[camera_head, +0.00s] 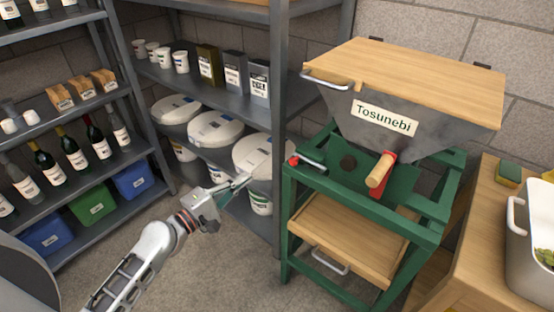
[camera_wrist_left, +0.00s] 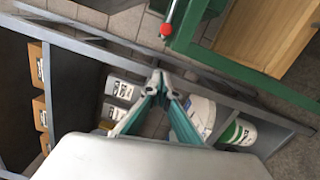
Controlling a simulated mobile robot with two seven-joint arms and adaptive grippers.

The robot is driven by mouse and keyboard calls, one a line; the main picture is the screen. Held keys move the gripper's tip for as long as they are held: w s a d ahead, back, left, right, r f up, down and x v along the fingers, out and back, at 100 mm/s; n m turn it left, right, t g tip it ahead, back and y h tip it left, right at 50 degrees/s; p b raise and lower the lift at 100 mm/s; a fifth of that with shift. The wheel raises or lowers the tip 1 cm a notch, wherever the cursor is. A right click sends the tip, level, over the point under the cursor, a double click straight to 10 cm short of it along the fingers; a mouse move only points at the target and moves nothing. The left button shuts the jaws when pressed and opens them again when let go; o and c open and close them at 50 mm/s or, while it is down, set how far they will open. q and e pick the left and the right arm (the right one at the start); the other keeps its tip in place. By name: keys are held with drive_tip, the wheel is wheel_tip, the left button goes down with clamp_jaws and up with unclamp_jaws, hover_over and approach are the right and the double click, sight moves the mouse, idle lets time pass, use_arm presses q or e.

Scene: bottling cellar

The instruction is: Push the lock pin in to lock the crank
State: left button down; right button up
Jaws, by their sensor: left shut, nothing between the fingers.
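The lock pin appears to be the short metal rod with a red knob (camera_head: 294,160) at the left front corner of the green stand. The red knob also shows in the left wrist view (camera_wrist_left: 166,30), near the top. The crank (camera_head: 381,170), a red arm with a wooden handle, is on the stand's front below the grey hopper marked "Tosunebi" (camera_head: 385,118). My left gripper (camera_head: 246,179) is shut and empty, to the left of the knob and apart from it. Its fingertips meet in the left wrist view (camera_wrist_left: 160,76). My right gripper is not in view.
A grey shelf post (camera_head: 279,110) stands just left of the green stand (camera_head: 286,215). Shelves with white buckets (camera_head: 215,130), bottles and bins fill the left. A wooden drawer (camera_head: 345,240) sits in the stand. A wooden table (camera_head: 480,240) with a white tub (camera_head: 530,235) is at right.

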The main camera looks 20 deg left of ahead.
sight(294, 165)
use_arm(q)
drive_tip(key=shift+s, duration=0.1)
drive_tip(key=w+d+r+p, duration=0.1)
drive_tip(key=w+d+p, duration=0.3)
drive_tip(key=w+d, duration=0.4)
drive_tip(key=shift+w, duration=0.2)
idle(0.4)
drive_tip(key=d, duration=0.1)
drive_tip(key=s+d, duration=0.1)
drive_tip(key=shift+d+b, duration=0.3)
drive_tip(key=shift+d, duration=0.1)
drive_tip(key=shift+s+d, duration=0.1)
drive_tip(key=shift+d, duration=0.15)
